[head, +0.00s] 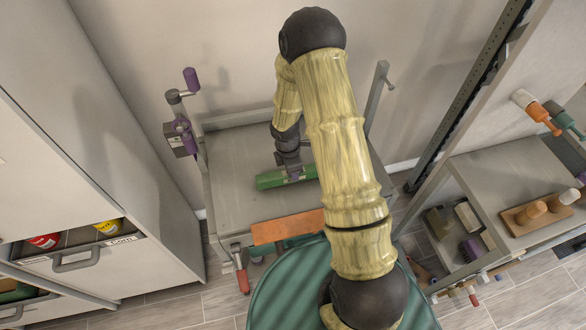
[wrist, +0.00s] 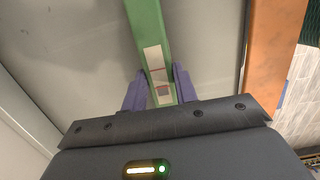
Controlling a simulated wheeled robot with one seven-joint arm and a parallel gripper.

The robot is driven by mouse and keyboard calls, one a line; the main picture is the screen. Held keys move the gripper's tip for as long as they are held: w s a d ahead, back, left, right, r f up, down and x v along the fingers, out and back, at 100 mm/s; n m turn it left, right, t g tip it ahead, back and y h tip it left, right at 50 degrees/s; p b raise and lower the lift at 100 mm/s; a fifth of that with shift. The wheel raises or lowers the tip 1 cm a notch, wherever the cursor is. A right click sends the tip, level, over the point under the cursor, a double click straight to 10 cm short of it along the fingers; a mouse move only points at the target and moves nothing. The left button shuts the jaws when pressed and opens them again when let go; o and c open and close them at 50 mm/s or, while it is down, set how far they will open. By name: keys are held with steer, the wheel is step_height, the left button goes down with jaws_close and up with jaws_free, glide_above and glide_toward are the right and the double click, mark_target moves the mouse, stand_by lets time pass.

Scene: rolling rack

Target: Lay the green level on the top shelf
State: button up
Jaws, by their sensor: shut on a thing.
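The green level (head: 270,180) is a long green bar over the grey top shelf (head: 238,160) of the rack. My gripper (head: 292,172) points down at it and is shut on it. In the wrist view the purple fingertips (wrist: 160,80) stand on either side of the level (wrist: 146,22), which has a pale label near the fingers. The bare shelf (wrist: 75,45) lies beneath and beside it. I cannot tell whether the level touches the shelf or is slightly above it. My arm hides the shelf's right part in the head view.
An orange bar (head: 287,228) runs along the shelf's front edge; it also shows at right in the wrist view (wrist: 270,50). Purple-handled tools (head: 182,130) hang at the shelf's left post. A grey cabinet (head: 110,130) stands left, a tool bench (head: 500,185) right. The shelf's left part is clear.

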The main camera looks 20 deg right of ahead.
steer(key=shift+f+b, duration=0.35)
steer(key=shift+f, duration=0.2)
steer(key=o, duration=1.2)
steer(key=shift+c, duration=0.2)
step_height(320, 180, up, 17)
steer(key=a, duration=0.1)
steer(key=shift+a+r, duration=0.15)
steer(key=shift+a, duration=0.25)
